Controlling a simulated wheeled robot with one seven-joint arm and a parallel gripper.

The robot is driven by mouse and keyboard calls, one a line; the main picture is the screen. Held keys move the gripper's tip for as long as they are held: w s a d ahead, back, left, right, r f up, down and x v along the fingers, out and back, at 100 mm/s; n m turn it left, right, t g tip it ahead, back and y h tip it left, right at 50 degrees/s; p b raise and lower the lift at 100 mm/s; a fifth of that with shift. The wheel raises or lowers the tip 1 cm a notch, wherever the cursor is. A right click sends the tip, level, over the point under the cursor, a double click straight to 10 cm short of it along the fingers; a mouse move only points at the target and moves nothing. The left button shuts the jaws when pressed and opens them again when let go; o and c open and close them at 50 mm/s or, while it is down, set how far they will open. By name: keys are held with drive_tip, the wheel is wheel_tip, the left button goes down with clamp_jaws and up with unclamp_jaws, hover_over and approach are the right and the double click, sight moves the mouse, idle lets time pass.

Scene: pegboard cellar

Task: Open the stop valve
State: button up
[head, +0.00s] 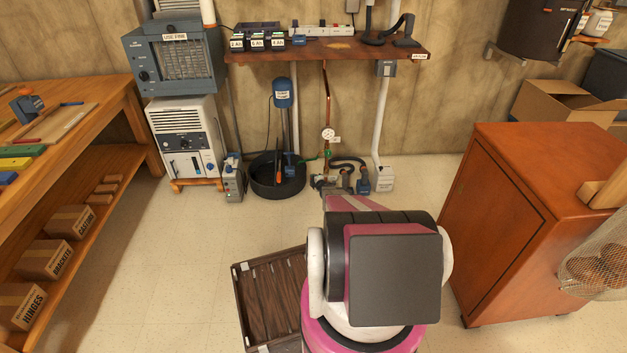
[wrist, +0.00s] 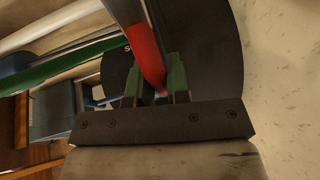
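In the head view a copper pipe (head: 326,90) with a round gauge (head: 328,134) runs down the wall to dark fittings and hoses (head: 347,170) near the floor. My arm covers part of that area and hides my gripper there. In the wrist view a red handle (wrist: 146,55) with a grey edge runs down between the two greenish fingers of my gripper (wrist: 156,82). The fingers are close together and the handle fills most of the gap, so they look shut on it. A black rounded plate (wrist: 215,60) lies behind. The valve body cannot be made out.
A black tub (head: 265,187) and a grey-blue canister (head: 233,178) stand left of the fittings. A wooden shelf (head: 330,50) hangs above. A dark slatted crate (head: 268,300) lies on the floor left of my arm. An orange-brown cabinet (head: 535,220) stands at right.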

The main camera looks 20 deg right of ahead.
drive_tip(key=shift+r, duration=0.15)
clamp_jaws()
drive_tip(key=shift+d+r+m+t, duration=0.1)
drive_tip(key=shift+r+m+t, duration=0.4)
drive_tip(key=shift+m, duration=0.4)
drive_tip(key=shift+s+d+r+m+t+y, duration=0.1)
drive_tip(key=shift+d+r+m+t+y, duration=0.1)
drive_tip(key=shift+r+m, duration=0.35)
drive_tip(key=shift+s+d+r+m+t+y, duration=0.1)
drive_tip(key=shift+r+m+t+y, duration=0.1)
drive_tip(key=shift+r+m, duration=0.3)
drive_tip(key=r+m, duration=0.1)
drive_tip(key=d+m+t, duration=0.1)
drive_tip(key=m, duration=0.1)
drive_tip(key=r+m+t, duration=0.1)
drive_tip(key=shift+s+d+r+m, duration=0.2)
drive_tip(key=shift+d+r+m, duration=0.1)
drive_tip(key=shift+d+m, duration=0.1)
drive_tip(key=shift+s+d+r+m+t+h, duration=0.35)
drive_tip(key=shift+d+m+h, duration=0.5)
drive_tip(key=shift+m, duration=0.95)
drive_tip(key=shift+s+d+r+m+t+h, duration=0.3)
drive_tip(key=shift+d+m+t+h, duration=0.55)
drive_tip(key=shift+m, duration=1)
drive_tip(key=shift+s+d+r+m+t+h, duration=0.2)
drive_tip(key=shift+d+r+m+h, duration=0.5)
drive_tip(key=shift+m, duration=1.1)
drive_tip(key=shift+d+f, duration=0.25)
drive_tip(key=shift+d, duration=0.15)
